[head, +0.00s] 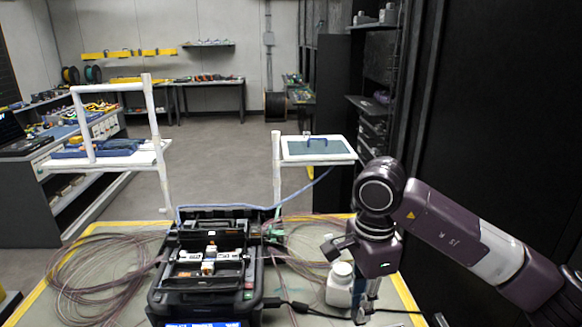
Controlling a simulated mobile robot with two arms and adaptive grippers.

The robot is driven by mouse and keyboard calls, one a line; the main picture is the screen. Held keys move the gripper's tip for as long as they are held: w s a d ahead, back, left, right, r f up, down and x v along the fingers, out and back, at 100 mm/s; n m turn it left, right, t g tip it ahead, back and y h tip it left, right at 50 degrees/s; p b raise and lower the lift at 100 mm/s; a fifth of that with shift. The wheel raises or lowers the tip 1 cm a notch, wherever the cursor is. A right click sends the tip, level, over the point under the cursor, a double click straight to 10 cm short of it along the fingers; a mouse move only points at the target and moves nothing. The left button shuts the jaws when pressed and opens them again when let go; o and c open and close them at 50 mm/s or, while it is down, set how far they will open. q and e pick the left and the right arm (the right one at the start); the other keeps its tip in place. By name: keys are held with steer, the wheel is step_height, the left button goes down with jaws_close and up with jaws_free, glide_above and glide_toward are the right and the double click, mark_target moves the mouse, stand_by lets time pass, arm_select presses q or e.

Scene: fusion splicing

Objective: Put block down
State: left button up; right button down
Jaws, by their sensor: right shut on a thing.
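My right gripper (364,308) points down over the right part of the work table, just right of a white bottle (340,287). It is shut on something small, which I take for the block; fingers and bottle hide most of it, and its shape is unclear. I cannot tell whether it touches the table. The black fusion splicer (251,283) stands to the left with its lid raised and small white and orange parts inside. My left gripper is out of view.
Thin reddish fibres lie coiled on the yellow-edged table (405,299), left and right of the splicer. A black cable (297,306) runs from the splicer toward the gripper. A white stand with a blue-green tray (317,147) rises behind. A black cabinet (500,130) is at right.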

steer(key=s+d+f+n, duration=0.2)
steer(key=s+n, duration=0.4)
steer(key=n, duration=0.2)
steer(key=s+d+f+n, duration=0.1)
steer(key=s+f+n, duration=0.1)
steer(key=s+n, duration=0.5)
steer(key=shift+d+n, duration=0.35)
steer(key=shift+n, duration=0.25)
steer(key=shift+s, duration=0.1)
stand_by(1.5)
